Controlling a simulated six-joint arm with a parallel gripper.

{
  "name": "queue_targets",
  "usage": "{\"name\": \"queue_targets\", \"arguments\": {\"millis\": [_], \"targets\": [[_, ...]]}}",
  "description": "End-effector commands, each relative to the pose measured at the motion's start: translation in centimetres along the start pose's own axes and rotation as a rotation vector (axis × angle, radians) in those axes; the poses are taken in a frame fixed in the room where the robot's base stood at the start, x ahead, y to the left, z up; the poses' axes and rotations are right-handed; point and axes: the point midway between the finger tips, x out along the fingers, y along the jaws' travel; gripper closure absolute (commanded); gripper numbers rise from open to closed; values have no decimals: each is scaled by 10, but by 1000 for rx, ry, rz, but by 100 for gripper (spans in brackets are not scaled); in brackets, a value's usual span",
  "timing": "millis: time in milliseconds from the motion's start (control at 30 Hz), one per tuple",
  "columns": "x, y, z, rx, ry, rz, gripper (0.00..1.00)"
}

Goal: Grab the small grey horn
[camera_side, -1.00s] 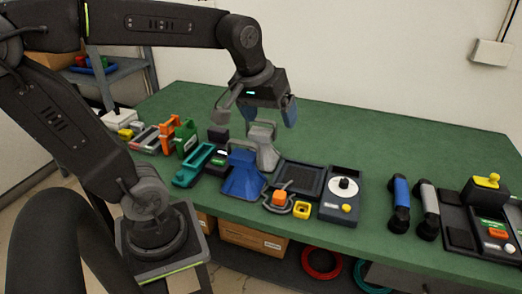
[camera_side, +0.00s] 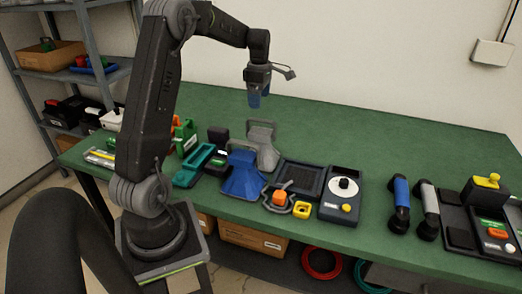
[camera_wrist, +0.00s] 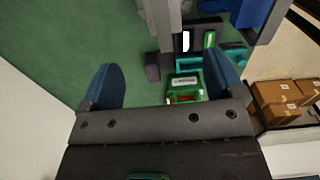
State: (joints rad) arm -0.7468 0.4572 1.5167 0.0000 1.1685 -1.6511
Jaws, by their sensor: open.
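The small grey horn (camera_side: 263,146) stands on the green table, just behind the larger blue horn (camera_side: 243,178), with a grey loop handle on top. My gripper (camera_side: 256,104) is open and empty, raised above the table with its blue fingers pointing down, apart from the grey horn. In the wrist view my gripper's two blue fingers (camera_wrist: 165,78) are spread wide with nothing between them held. Part of a grey shape, likely the horn (camera_wrist: 166,22), shows at the top edge there, cut off by the frame. Part of the blue horn (camera_wrist: 251,16) shows right of it.
A teal handset (camera_side: 193,166), a green item (camera_side: 186,138) and a dark block (camera_side: 218,134) stand left of the horns. A speaker panel (camera_side: 299,176) and a dial box (camera_side: 343,192) stand right. Two handsets (camera_side: 400,200) lie farther right. The table's back is clear.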

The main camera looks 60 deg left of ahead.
Motion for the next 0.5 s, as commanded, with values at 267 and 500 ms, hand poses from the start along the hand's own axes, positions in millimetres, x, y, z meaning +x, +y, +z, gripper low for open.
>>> {"name": "queue_targets", "arguments": {"millis": [267,500], "targets": [[48,-1,1,3,0,-3,13],[65,-2,3,5,0,-2,13]]}}
